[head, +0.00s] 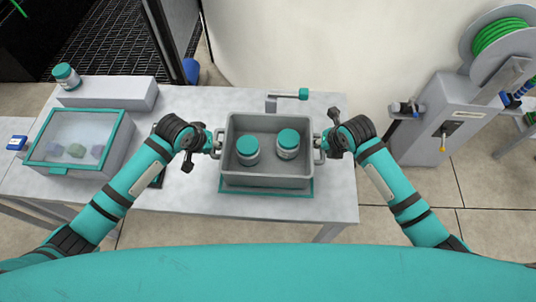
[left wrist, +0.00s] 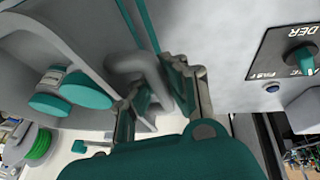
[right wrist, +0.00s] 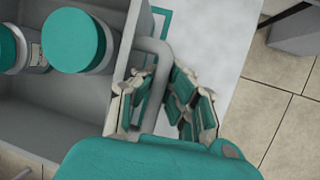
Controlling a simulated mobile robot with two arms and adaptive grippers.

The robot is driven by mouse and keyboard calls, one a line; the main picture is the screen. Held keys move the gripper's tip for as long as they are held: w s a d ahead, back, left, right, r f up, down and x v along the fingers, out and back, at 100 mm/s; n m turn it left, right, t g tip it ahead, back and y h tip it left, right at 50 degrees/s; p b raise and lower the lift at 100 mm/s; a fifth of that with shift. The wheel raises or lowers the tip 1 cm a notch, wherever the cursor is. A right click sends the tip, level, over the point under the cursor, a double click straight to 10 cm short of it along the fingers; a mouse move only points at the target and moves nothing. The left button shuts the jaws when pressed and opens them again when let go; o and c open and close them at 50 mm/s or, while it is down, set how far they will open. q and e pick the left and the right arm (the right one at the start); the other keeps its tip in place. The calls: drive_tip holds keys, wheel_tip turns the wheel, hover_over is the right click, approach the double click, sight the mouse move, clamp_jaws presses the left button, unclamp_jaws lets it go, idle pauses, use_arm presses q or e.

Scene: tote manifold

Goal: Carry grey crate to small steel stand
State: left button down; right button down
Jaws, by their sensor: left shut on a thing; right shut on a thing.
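The grey crate (head: 266,181) is at the right part of the light table, over a teal-edged mat (head: 232,192). Two jars with teal lids stand inside it, a left jar (head: 248,157) and a right jar (head: 288,150). My left gripper (head: 216,145) is shut on the crate's left handle (left wrist: 140,72). My right gripper (head: 320,143) is shut on its right handle (right wrist: 154,90). The crate looks level; I cannot tell whether it touches the mat. I cannot make out a small steel stand for certain.
The table (head: 190,197) also holds a teal-framed clear-lidded box (head: 110,152), a grey block (head: 125,95) with a teal-lidded jar (head: 66,76), and a teal-ended lever fixture (head: 288,95) behind the crate. A grey cabinet (head: 436,140) with a green hose reel stands right, across open floor.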

use_arm(q)
drive_tip(key=shift+d+r, duration=0.1)
drive_tip(key=shift+r, duration=0.05)
use_arm(e)
drive_tip(key=shift+r, duration=0.1)
